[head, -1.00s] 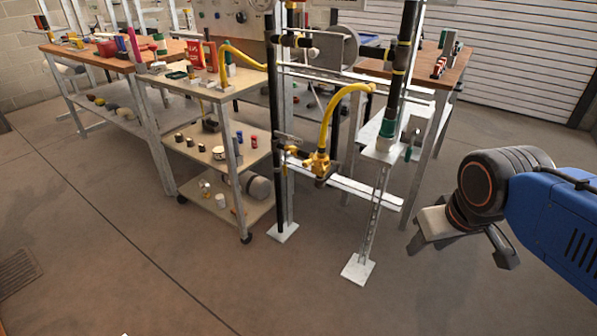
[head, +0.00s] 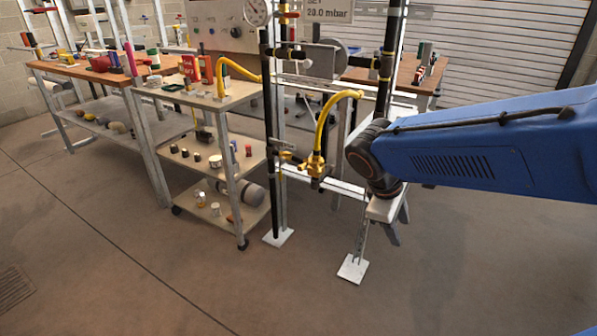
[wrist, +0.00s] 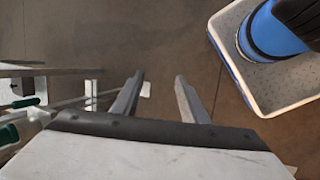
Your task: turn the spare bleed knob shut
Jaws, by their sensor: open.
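My gripper (head: 397,226) is at the right of the frame stand in the head view, with my blue arm reaching in from the right. I cannot tell which part is the spare bleed knob. At the left edge of the wrist view are a dark green handle (wrist: 9,134) and a smaller green part (wrist: 27,102), both well left of the fingers. A yellow valve body (head: 315,166) hangs on a yellow hose (head: 326,120), left of my gripper in the head view.
A black pipe (head: 269,150) rises left of the valve. A cart (head: 245,92) with several small items stands further left, by a wooden bench (head: 85,73). Another bench (head: 405,75) is behind my arm. The foreground floor (head: 180,280) is clear.

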